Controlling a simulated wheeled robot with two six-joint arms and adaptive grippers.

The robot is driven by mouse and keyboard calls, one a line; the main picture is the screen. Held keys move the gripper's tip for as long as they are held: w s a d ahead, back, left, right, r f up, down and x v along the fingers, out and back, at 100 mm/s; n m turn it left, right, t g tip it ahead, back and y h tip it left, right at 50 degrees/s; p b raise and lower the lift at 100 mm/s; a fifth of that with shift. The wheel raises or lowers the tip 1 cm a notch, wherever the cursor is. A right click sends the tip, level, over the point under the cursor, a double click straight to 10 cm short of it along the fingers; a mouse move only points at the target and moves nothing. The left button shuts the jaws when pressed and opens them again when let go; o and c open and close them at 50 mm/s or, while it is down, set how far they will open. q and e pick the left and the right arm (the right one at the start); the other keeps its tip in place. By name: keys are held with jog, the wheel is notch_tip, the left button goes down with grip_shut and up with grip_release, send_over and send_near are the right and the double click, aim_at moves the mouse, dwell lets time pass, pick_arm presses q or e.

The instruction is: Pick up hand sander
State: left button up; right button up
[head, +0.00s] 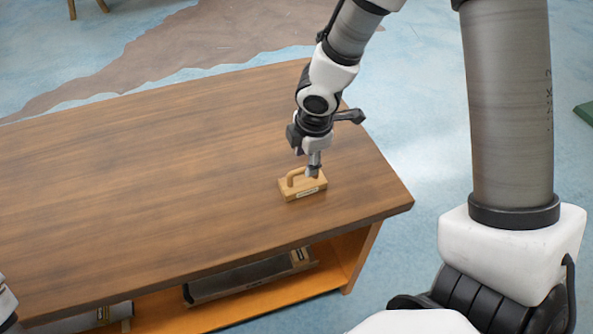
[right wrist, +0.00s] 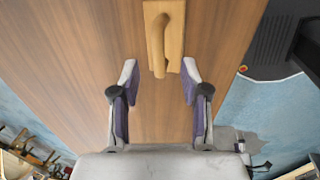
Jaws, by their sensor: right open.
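The hand sander (head: 302,187) is a small light-wood block with a wooden handle on top. It rests on the brown wooden table near its right end. My right gripper (head: 314,172) is right at the sander in the head view, pointing down. In the right wrist view the sander (right wrist: 165,38) lies just beyond the fingertips, roughly centred between them. My right gripper (right wrist: 159,78) is open with nothing between its fingers. Contact with the sander cannot be seen. A bit of my left arm shows at the lower left edge; its gripper is not visible.
The table top (head: 140,170) is otherwise bare. A lower shelf (head: 335,265) beneath it holds a dark long object (head: 245,277) and a grey roll (head: 85,320). Blue floor surrounds the table. A green object (head: 585,112) lies at the far right.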

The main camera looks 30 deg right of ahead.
aim_at(304, 170)
jog(key=f, duration=0.2)
jog(key=w+f+b, duration=0.1)
jog(key=f, duration=0.1)
jog(key=f+b, duration=0.1)
jog(key=f, duration=0.1)
jog(key=shift+w+d, duration=0.25)
jog(key=shift+s+r, duration=0.2)
jog(key=shift+r, duration=0.05)
jog(key=shift+c, duration=0.8)
grip_shut()
